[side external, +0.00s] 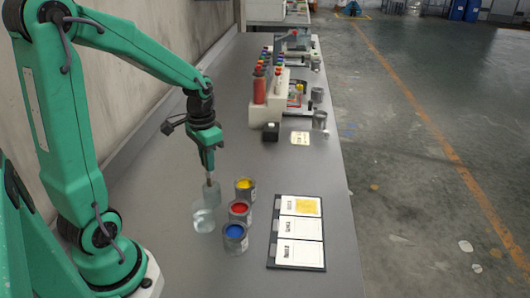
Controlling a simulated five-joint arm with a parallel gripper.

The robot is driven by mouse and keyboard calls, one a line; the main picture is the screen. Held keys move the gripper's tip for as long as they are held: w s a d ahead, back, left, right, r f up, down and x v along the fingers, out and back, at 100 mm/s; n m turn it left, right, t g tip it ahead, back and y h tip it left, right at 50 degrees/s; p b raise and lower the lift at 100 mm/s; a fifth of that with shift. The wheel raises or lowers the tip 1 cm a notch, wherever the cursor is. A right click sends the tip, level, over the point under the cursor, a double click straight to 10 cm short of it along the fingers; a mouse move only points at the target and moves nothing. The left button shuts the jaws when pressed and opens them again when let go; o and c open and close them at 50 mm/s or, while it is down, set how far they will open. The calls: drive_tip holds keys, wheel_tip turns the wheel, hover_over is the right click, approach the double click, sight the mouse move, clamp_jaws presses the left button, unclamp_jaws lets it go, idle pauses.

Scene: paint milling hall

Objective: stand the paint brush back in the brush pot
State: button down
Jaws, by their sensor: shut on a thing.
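My gripper (208,166) points down and is shut on the paint brush (209,182). Only a short length of the brush shows below the jaws. The brush is upright, over or inside a pale grey-green pot (214,198), which seems to be the brush pot. I cannot tell whether the brush touches the pot's bottom or wall. A clear glass jar (203,220) stands just in front of the pot and hides part of it.
Open paint cans in yellow (245,188), red (240,211) and blue (235,238) stand close to the right. A bottle rack (266,108) stands farther back. The near bench (300,285) is clear.

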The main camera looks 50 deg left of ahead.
drive_tip(key=shift+f, duration=1.95)
drive_tip(key=c, duration=1.3)
unclamp_jaws()
drive_tip(key=shift+r, duration=3.85)
drive_tip(key=shift+d+r, duration=0.1)
